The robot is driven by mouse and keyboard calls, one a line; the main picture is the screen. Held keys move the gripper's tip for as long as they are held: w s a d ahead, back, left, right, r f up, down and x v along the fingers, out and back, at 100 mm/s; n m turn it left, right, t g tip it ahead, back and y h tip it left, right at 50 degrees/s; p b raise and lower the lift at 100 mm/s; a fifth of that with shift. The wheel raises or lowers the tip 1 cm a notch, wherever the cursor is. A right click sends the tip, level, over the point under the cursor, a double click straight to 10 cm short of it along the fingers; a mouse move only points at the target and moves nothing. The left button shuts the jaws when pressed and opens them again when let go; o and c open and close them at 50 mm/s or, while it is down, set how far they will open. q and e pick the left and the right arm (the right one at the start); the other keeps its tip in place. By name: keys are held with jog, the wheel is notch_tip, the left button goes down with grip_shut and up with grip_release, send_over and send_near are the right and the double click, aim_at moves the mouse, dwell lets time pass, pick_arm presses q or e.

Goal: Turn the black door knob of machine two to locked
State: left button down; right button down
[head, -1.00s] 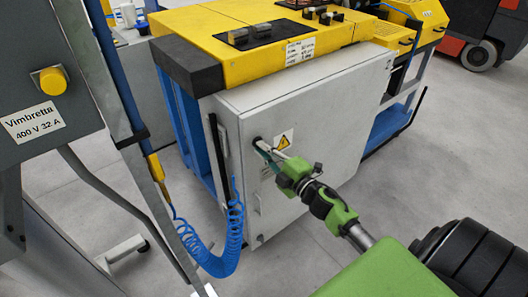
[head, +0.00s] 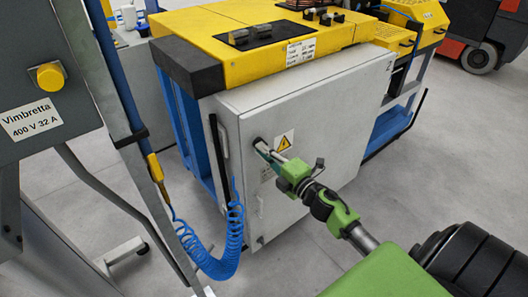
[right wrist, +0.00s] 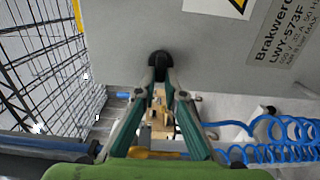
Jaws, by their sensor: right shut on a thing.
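The white machine cabinet door (head: 310,130) faces me, with a black knob (right wrist: 160,60) near its upper left corner. In the right wrist view the knob is a dark round shape between my fingertips. My right gripper (head: 264,149) reaches the knob from the lower right in the head view. Its two fingers (right wrist: 160,78) are shut on the knob. In the head view the fingers mostly hide the knob, and I cannot tell which way it is turned. My left gripper is not in view.
A yellow warning label (head: 284,141) is beside the knob. A blue coiled hose (head: 215,258) hangs left of the door. A grey box marked Vimbretta (head: 45,95) stands at the left. The yellow machine top (head: 270,25) is above. The floor right of the door is clear.

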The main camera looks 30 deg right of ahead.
jog(key=c, duration=2.1)
grip_release()
jog(key=shift+c, duration=0.2)
jog(key=shift+s, duration=0.15)
jog(key=s, duration=1.1)
jog(key=shift+s+d, duration=0.4)
jog(key=shift+d, duration=0.05)
jog(key=s+f+m+g+h, duration=0.1)
jog(key=s+f+m+g, duration=0.15)
jog(key=f, duration=0.85)
jog(key=s+f+m+g+h, duration=0.1)
jog(key=s+f+m+g, duration=0.2)
jog(key=f, duration=0.8)
jog(key=s+f+m+g+h, duration=0.1)
jog(key=s+f+m+g, duration=0.3)
jog(key=f, duration=0.6)
jog(key=s+a+f+m+g, duration=0.2)
jog(key=s+a+f+m, duration=0.35)
jog(key=s+f, duration=0.7)
jog(key=s+a+f+g+y, duration=0.1)
jog(key=s+a+f, duration=0.3)
jog(key=s, duration=0.4)
jog(key=s+a+f+m+g, duration=0.1)
jog(key=s+a+f+g, duration=0.3)
jog(key=s, duration=0.5)
notch_tip(320, 180, down, 3)
jog(key=shift+s+a+r+m+y, duration=0.1)
jog(key=shift+s+a+m+y, duration=0.1)
jog(key=shift+a+m+y, duration=0.15)
